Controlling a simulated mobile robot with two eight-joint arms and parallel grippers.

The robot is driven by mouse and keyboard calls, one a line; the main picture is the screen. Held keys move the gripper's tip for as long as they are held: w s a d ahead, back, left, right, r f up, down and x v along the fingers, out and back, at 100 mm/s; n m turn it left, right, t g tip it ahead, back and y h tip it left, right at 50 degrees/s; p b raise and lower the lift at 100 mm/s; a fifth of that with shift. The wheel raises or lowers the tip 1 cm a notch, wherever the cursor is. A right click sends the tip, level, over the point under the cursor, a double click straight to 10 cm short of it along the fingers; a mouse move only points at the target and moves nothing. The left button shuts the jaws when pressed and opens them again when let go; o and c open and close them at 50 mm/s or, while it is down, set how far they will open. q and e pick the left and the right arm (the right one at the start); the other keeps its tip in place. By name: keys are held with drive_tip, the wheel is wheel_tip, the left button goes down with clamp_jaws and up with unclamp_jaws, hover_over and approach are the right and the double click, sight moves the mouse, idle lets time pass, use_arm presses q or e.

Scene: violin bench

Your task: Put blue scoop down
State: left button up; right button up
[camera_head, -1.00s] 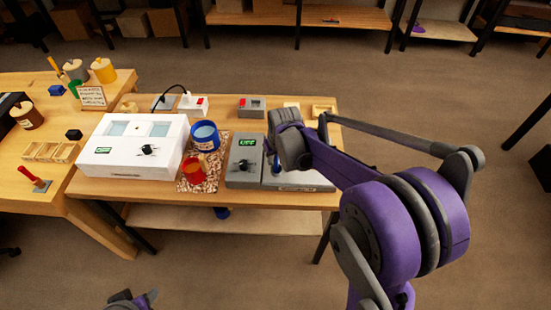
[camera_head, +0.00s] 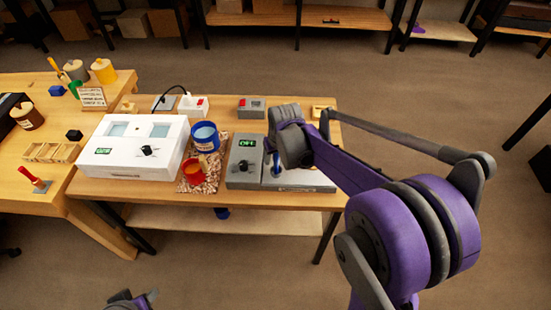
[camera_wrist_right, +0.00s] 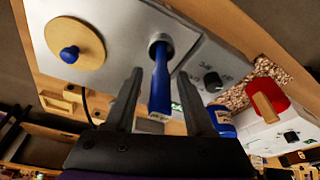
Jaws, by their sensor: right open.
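The blue scoop's handle (camera_wrist_right: 160,85) shows in the right wrist view. One end is at a round grey collar (camera_wrist_right: 160,47) on a pale grey box (camera_wrist_right: 110,20); I cannot see the scoop's bowl. In the head view, a bit of blue scoop (camera_head: 277,163) shows below my right wrist, over the grey box at the table's front right. My right gripper (camera_wrist_right: 159,73) is open, its two fingers on either side of the handle with visible gaps. My left gripper (camera_head: 133,300) shows only partly at the bottom edge; its jaw state is unclear.
A grey unit with a green display (camera_head: 244,160) stands left of the scoop. Further left are a blue cup (camera_head: 205,137), a red cup (camera_head: 194,169) and a white box (camera_head: 132,146). In the wrist view, a yellow disc with a blue knob (camera_wrist_right: 70,53) lies nearby.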

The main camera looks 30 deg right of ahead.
drive_tip(key=d+v, duration=0.1)
drive_tip(key=v, duration=0.9)
drive_tip(key=s+a+f+n+t, duration=0.1)
drive_tip(key=s+a+f, duration=0.2)
drive_tip(key=s, duration=0.6)
drive_tip(key=s+a+f+t, duration=0.1)
drive_tip(key=s+a+f, duration=0.2)
drive_tip(key=s+a, duration=0.5)
drive_tip(key=shift+s+f+n+y+p, duration=0.3)
drive_tip(key=shift+s+f+n+p, duration=0.1)
drive_tip(key=shift+s, duration=0.3)
drive_tip(key=shift+d, duration=0.1)
idle(0.3)
